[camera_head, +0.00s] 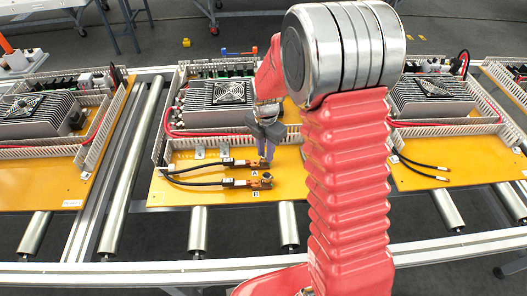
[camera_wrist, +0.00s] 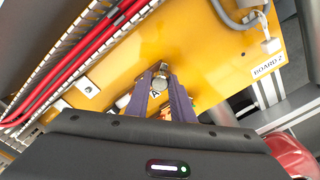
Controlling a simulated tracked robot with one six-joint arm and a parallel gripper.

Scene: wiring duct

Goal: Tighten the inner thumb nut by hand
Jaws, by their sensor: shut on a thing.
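My gripper (camera_head: 267,154) points down at the inner terminal, marked A, on the middle yellow board. In the wrist view its two purple fingers (camera_wrist: 161,84) are shut on a small round silver-grey thumb nut (camera_wrist: 160,85), the inner one. The fingers hide much of the nut and the terminal under it. The outer terminal (camera_head: 265,179), marked B, stands nearer the front with a black cable (camera_head: 198,182) lying to it. Another black cable (camera_head: 198,165) lies to terminal A. Whether the nut is tight cannot be told.
A slotted wiring duct (camera_head: 215,142) and red cables (camera_head: 195,133) run behind the terminals; the red cables also show in the wrist view (camera_wrist: 75,62). A finned unit with a fan (camera_head: 215,95) stands behind. The board's front part (camera_head: 210,198) is clear.

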